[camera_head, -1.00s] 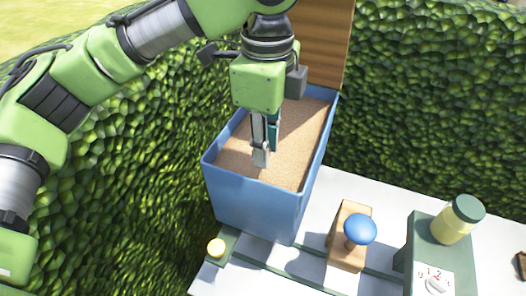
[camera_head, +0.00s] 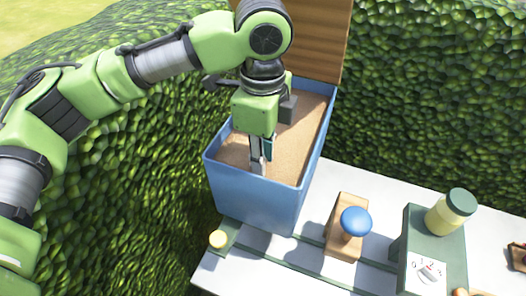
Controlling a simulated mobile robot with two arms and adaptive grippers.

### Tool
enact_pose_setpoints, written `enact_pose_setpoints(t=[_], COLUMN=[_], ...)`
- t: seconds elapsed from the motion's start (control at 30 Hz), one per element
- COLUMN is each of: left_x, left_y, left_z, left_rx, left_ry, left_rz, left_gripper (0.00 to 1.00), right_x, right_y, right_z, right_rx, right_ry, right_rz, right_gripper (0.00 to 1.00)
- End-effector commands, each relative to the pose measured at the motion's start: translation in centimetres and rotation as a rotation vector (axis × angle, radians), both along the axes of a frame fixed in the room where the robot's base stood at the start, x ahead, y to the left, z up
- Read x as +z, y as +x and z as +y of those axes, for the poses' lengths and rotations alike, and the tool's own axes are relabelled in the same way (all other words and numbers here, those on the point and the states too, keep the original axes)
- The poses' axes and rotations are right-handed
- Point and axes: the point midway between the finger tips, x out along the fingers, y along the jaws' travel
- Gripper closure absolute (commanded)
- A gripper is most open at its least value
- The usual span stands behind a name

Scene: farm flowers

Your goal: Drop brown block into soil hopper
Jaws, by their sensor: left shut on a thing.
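The soil hopper (camera_head: 255,200) is a blue open bin filled nearly to the rim with light brown soil. My left gripper (camera_head: 258,166) points straight down inside it, near the front rim, with its fingertips low at the soil. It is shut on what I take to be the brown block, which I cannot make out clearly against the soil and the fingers. My right gripper is not in view.
A wooden board (camera_head: 290,40) stands upright behind the hopper. A wooden piece with a blue knob (camera_head: 355,221), a green dial unit (camera_head: 425,245) and a green-lidded jar (camera_head: 451,213) stand to the right on the white table (camera_head: 375,195).

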Motion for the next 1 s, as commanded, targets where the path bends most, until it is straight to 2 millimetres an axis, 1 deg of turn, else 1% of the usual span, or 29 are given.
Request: enact_pose_setpoints(t=[0.13, 0.17, 0.47, 0.57, 0.67, 0.77, 1.0], left_x=[-0.2, -0.2, -0.1, 0.2, 1.3, 3.1, 8.7], left_y=[0.0, 0.0, 0.0, 0.0, 0.1, 0.1, 0.1], left_z=[0.0, 0.0, 0.0, 0.0, 0.0, -0.1, -0.1], left_rx=[0.0, 0.0, 0.0, 0.001, 0.001, 0.001, 0.002], left_ry=[0.0, 0.0, 0.0, -0.001, -0.001, -0.002, -0.001], left_rz=[0.0, 0.0, 0.0, -0.002, -0.004, -0.005, -0.004], left_gripper=[0.94, 0.73, 0.73, 0.73, 0.73, 0.73, 0.73], right_x=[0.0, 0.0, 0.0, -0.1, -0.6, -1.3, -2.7], right_y=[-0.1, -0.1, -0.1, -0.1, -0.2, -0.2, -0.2], right_z=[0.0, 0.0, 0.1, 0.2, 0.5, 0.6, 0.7], right_rx=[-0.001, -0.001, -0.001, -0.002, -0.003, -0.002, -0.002], right_ry=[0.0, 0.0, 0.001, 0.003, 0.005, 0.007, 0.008], right_rz=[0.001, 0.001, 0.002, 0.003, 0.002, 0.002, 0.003], right_gripper=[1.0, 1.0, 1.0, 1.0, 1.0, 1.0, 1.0])
